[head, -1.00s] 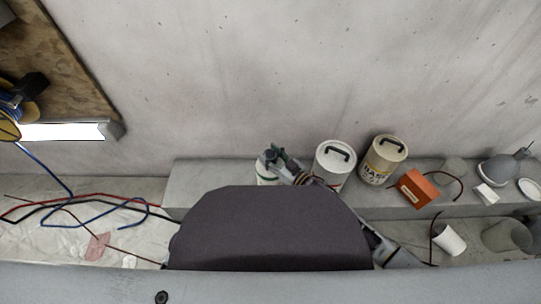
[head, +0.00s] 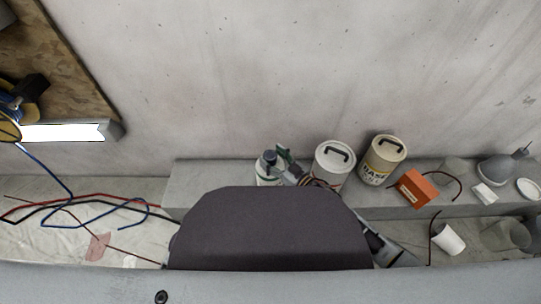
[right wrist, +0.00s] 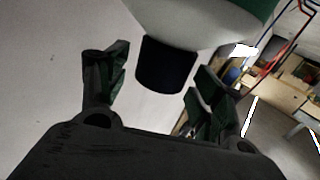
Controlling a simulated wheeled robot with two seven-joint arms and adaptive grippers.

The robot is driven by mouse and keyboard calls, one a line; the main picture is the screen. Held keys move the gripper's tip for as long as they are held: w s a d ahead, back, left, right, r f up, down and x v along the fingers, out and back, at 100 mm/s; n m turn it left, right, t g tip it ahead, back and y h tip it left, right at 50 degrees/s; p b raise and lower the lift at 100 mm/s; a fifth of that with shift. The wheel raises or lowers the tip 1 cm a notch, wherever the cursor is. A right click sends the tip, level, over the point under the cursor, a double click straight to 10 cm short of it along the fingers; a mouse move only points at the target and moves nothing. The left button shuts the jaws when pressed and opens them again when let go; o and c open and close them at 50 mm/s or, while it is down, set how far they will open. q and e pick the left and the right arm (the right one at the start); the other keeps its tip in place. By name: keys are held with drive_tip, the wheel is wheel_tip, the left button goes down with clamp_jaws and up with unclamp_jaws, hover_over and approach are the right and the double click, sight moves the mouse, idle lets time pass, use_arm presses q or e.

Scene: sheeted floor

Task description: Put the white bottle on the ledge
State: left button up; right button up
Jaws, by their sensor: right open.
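The white bottle (head: 266,178), with a dark cap and a green band, stands on the grey ledge (head: 215,173), its lower part hidden behind a dark part of my body. My right gripper (head: 282,155) is just right of its cap in the head view. In the right wrist view, the white bottle (right wrist: 190,22) hangs into the top of the picture with its dark cap pointing down. The open fingers of my right gripper (right wrist: 155,88) lie either side of the cap, with visible gaps. My left gripper is not in view.
On the ledge, right of the bottle, stand a white can (head: 333,163), a cream can (head: 382,160), an orange box (head: 415,188) and a grey lamp-like item (head: 497,168). A white cup (head: 449,240) lies below the ledge. Cables (head: 90,210) lie at left.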

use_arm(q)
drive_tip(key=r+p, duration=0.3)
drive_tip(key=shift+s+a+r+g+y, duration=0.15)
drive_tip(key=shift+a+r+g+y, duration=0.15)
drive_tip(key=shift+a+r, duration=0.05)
use_arm(e)
drive_tip(key=v, duration=1)
drive_tip(key=shift+s+d, duration=0.2)
drive_tip(key=shift+s, duration=0.05)
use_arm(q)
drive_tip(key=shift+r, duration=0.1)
